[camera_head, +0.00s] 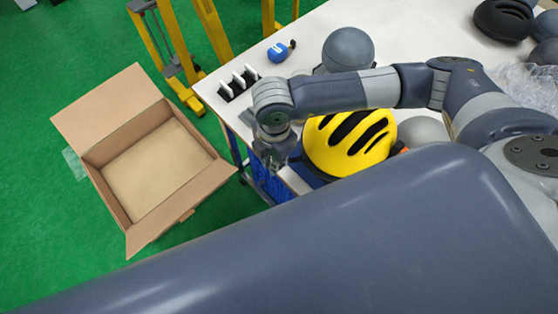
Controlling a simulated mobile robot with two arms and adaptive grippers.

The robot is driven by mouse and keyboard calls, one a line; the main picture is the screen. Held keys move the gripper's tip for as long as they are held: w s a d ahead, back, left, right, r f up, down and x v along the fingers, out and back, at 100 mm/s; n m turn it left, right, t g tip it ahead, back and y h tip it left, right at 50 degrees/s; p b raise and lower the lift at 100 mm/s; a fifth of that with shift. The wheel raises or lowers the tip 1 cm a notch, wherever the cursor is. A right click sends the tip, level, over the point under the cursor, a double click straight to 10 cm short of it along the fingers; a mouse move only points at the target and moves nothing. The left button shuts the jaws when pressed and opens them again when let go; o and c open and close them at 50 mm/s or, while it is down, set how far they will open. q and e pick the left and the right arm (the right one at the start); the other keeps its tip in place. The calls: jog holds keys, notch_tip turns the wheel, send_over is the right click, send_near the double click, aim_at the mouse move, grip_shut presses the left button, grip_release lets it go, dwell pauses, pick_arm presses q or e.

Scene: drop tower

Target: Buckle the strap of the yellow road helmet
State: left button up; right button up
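The yellow road helmet (350,145) with black vents sits at the table's near edge, its crown facing up and toward me. Its strap and buckle cannot be made out. An arm coming in from the right reaches over the helmet, and its gripper (276,152) points down just left of the helmet's left side. The fingers are small and partly blurred, so I cannot tell if they are open or shut or touch anything. My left gripper is not in view. A large grey-blue part of my own body hides the helmet's lower edge.
An open, empty cardboard box (150,170) stands on the green floor at left. On the white table (440,30) are a grey ball-like headform (348,49), a blue item (280,52), a black rack with white pieces (238,82), dark helmets (503,18) and clear plastic wrap (528,88).

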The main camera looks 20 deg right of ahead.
jog(key=shift+w+r, duration=0.8)
jog(key=shift+w, duration=3.8)
jog(key=d+r+p, duration=0.1)
jog(key=d+r, duration=0.3)
jog(key=d, duration=0.3)
jog(key=w+d+r+p, duration=0.1)
jog(key=d+r, duration=0.3)
jog(key=d, duration=0.3)
jog(key=shift+f, duration=0.15)
jog(key=shift+f+b, duration=0.1)
jog(key=shift+b, duration=0.3)
jog(key=shift+s+f, duration=0.1)
jog(key=shift+f, duration=0.05)
jog(key=shift+a+f+b, duration=0.1)
jog(key=shift+f+b, duration=1.1)
jog(key=shift+f, duration=0.05)
